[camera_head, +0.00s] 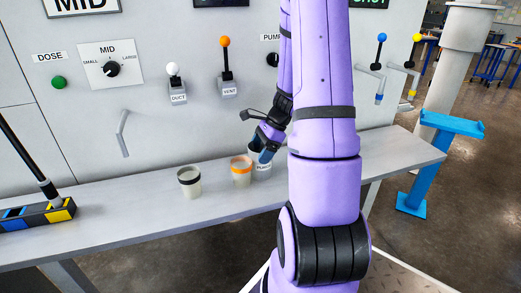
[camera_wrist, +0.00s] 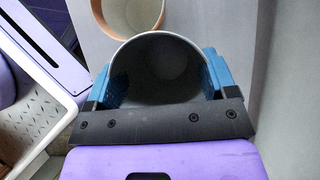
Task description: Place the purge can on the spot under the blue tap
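The purge can (camera_head: 263,169), a pale cup with a printed label, is at the shelf just right of the orange-banded can. My gripper (camera_head: 265,151) reaches down to it from the right, its blue fingers at the can's upper part. In the wrist view the purge can (camera_wrist: 160,70) sits between the two blue fingers, which meet its sides. Its inside looks empty. I cannot tell whether its base touches the shelf. The blue tap has a blue-knobbed lever (camera_head: 382,37) and a spout with a blue ring (camera_head: 379,98), right of my arm. The spot beneath it is hidden or too small to make out.
The orange-banded can (camera_head: 241,172) stands close left of the purge can; a black-banded can (camera_head: 189,182) stands farther left. A yellow tap spout (camera_head: 411,94) is right of the blue one. The grey shelf (camera_head: 405,150) has clear room on the right. A blue stand (camera_head: 425,165) is beyond its end.

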